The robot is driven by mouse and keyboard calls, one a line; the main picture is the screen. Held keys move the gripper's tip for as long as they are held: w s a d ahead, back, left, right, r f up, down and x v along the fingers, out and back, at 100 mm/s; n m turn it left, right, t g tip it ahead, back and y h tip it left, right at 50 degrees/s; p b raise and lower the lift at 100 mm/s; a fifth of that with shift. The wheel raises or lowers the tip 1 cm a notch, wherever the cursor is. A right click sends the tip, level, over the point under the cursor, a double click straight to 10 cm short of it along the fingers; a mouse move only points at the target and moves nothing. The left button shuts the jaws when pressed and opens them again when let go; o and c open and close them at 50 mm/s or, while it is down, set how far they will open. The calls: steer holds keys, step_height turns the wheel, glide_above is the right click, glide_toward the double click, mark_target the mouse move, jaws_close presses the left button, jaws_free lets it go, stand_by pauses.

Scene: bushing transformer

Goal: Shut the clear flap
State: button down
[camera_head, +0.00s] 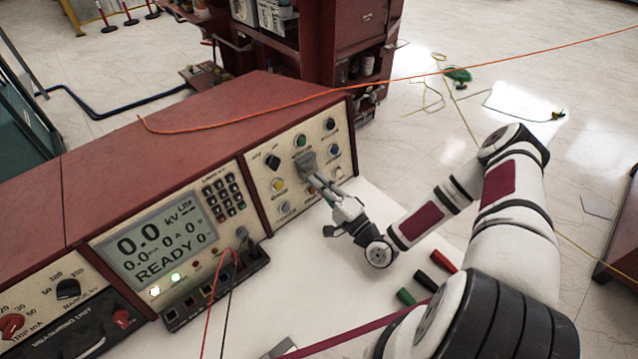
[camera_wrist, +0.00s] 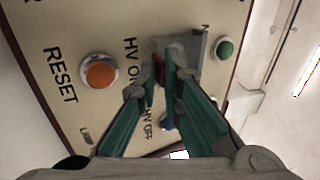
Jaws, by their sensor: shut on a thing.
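The clear flap (camera_head: 306,161) shows as a greyish, see-through cover on the right-hand button panel of the red console. In the head view it stands out from the panel, above the tips of my gripper (camera_head: 316,184). In the wrist view the flap (camera_wrist: 192,44) is just beyond and between the teal fingertips of my gripper (camera_wrist: 166,72), near the "HV ON" label. The fingers are close together and shut on the flap's edge. They hide part of the flap and the button behind it; a bit of red shows between them.
An orange button (camera_wrist: 100,72) marked "RESET" and a green button (camera_wrist: 224,48) flank the flap. The console screen (camera_head: 160,236) reads "READY". Red, black and green plugs (camera_head: 445,261) lie on the white bench below my arm. An orange cable (camera_head: 250,117) crosses the console top.

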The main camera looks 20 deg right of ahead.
steer(key=shift+w+a, duration=0.1)
steer(key=shift+w, duration=0.1)
steer(key=c, duration=1.7)
jaws_free()
